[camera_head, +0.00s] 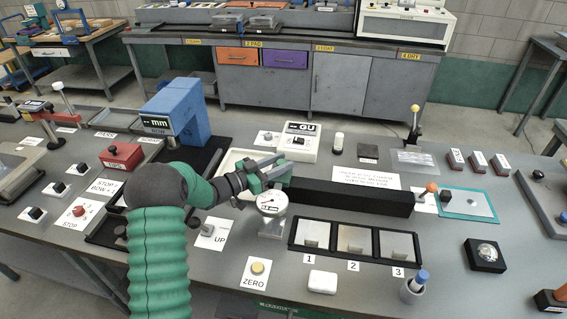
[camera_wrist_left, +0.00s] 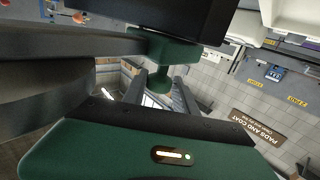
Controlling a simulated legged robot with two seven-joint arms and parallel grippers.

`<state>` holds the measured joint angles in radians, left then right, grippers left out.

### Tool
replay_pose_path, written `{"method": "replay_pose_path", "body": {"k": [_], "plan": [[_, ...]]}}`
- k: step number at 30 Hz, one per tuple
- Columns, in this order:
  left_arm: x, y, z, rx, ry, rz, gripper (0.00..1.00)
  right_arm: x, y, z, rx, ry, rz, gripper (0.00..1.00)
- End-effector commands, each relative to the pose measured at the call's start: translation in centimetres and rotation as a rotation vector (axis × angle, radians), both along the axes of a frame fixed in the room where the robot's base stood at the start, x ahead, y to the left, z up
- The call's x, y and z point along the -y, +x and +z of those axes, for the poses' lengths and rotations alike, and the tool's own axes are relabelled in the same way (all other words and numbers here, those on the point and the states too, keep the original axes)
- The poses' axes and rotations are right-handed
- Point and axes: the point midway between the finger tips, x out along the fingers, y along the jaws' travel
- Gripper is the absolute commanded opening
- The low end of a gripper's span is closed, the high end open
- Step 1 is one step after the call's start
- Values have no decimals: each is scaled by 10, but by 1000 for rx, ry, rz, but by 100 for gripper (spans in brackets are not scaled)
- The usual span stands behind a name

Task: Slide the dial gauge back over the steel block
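The dial gauge (camera_head: 271,203), with a round white face, hangs at the left end of a long dark beam (camera_head: 350,196). Steel blocks sit in black-framed bays labelled 1 (camera_head: 311,236), 2 (camera_head: 352,240) and 3 (camera_head: 397,246), to the right of the gauge. My left gripper (camera_head: 268,172) is just above and behind the gauge. In the left wrist view a green knob (camera_wrist_left: 160,80) lies between the fingers, which look apart, with small gaps beside it. Contact cannot be told. My right gripper is not in view.
A blue "mm" stand (camera_head: 176,112) rises behind my arm. A white GU box (camera_head: 299,142) stands behind the beam. A white block (camera_head: 322,281) and a cup with a blue-topped item (camera_head: 413,288) are near the front edge. An orange-tipped lever (camera_head: 431,188) stands at the beam's right end.

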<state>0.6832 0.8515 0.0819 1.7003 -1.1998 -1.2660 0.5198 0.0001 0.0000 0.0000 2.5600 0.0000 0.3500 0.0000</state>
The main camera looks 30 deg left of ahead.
Motion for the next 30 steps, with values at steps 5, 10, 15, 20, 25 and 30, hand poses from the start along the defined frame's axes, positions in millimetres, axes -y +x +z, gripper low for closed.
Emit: {"method": "replay_pose_path", "body": {"k": [5, 10, 15, 20, 25, 30], "plan": [[-1, 0, 0, 0, 1, 2, 52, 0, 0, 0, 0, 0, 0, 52], [0, 0, 0, 1, 0, 0, 52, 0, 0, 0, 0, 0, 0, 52], [-4, -7, 0, 0, 1, 2, 52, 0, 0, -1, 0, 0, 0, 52], [-22, -35, -1, 0, -1, 5, 52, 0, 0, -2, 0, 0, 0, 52], [-35, -60, -2, 0, -2, 3, 52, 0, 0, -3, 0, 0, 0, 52], [-38, -66, -2, 0, -4, 1, 52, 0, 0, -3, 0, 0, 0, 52]]}}
